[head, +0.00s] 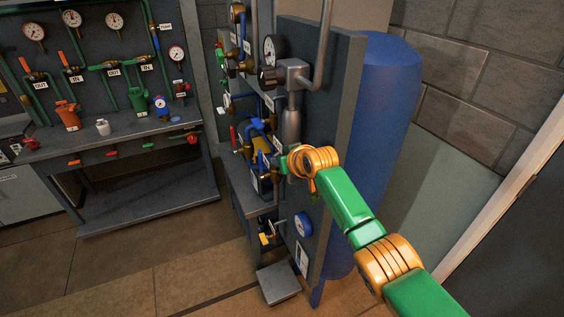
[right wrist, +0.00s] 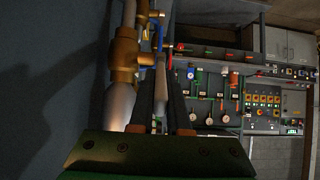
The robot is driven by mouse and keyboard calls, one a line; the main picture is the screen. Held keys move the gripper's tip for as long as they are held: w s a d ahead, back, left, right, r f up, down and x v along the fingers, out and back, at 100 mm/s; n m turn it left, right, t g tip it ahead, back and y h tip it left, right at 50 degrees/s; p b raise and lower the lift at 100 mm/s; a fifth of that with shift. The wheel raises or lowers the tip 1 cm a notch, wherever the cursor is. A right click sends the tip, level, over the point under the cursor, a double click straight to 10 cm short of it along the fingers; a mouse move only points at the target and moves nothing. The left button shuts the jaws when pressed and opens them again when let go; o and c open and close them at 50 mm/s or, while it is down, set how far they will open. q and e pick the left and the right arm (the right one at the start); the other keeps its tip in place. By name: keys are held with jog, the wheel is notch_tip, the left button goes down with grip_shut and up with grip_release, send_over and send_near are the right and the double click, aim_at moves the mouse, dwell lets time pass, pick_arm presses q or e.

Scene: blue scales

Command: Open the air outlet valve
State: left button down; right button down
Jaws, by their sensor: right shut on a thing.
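My right arm comes in from the right in the head view, and its gripper is at the pipes on the edge of the dark panel (head: 332,130). In the right wrist view, my right gripper (right wrist: 161,90) is shut on a slim grey handle (right wrist: 160,75). The handle lies between its dark fingers, beside a brass valve body (right wrist: 124,55) on a grey pipe (right wrist: 118,105). In the head view my wrist hides the held part. I cannot read a label naming the air outlet valve. My left gripper is not in view.
A blue tank (head: 388,90) stands behind the panel. Gauges, a red lever (head: 233,138) and blue pipes crowd the space left of my gripper. A workbench (head: 110,140) with green pipes and gauges stands at the left. A grey step (head: 278,283) is on the floor; the floor at left is clear.

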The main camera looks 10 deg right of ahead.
dwell(0.3)
jog(key=c, duration=0.9)
grip_release()
jog(key=b+v, duration=0.1)
jog(key=v, duration=0.6)
